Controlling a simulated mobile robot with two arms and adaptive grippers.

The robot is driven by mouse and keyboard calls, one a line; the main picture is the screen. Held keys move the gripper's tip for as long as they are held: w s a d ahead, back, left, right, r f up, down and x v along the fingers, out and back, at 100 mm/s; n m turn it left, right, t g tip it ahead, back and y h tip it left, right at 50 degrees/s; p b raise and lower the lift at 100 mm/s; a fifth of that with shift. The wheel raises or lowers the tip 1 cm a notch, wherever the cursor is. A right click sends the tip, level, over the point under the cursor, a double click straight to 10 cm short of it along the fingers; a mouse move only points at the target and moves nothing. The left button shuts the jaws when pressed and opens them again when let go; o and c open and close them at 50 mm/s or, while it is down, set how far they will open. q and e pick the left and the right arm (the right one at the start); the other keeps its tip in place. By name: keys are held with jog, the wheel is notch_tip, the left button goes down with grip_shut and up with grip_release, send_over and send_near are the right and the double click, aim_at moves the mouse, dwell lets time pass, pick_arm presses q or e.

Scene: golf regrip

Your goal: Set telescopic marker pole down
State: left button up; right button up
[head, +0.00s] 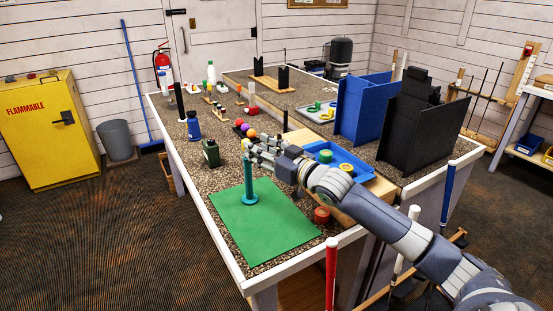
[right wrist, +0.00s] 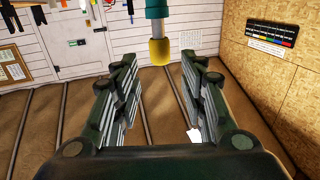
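The telescopic marker pole (head: 249,184) stands upright on its round teal base on the green mat (head: 275,235) in the head view. Its teal, grey and yellow-tipped end (right wrist: 159,50) also shows in the right wrist view, past the gap between the fingers. My right gripper (head: 251,151) is at the height of the pole's top. The right wrist view shows this gripper (right wrist: 160,68) open, its two fingers wide apart with nothing clamped between them. The fingertips partly overlap the pole's top in the head view. My left gripper is not in view.
A dark green canister (head: 211,153) and a blue bottle (head: 193,126) stand left of and behind the mat. A blue tray (head: 345,166) and a red-brown round piece (head: 322,215) are to the right. The mat's front part is clear.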

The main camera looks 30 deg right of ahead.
jog(key=s+d, duration=0.1)
jog(key=s, duration=0.5)
jog(key=shift+s+b, duration=0.15)
jog(key=shift+b, duration=0.3)
jog(key=shift+d, duration=0.1)
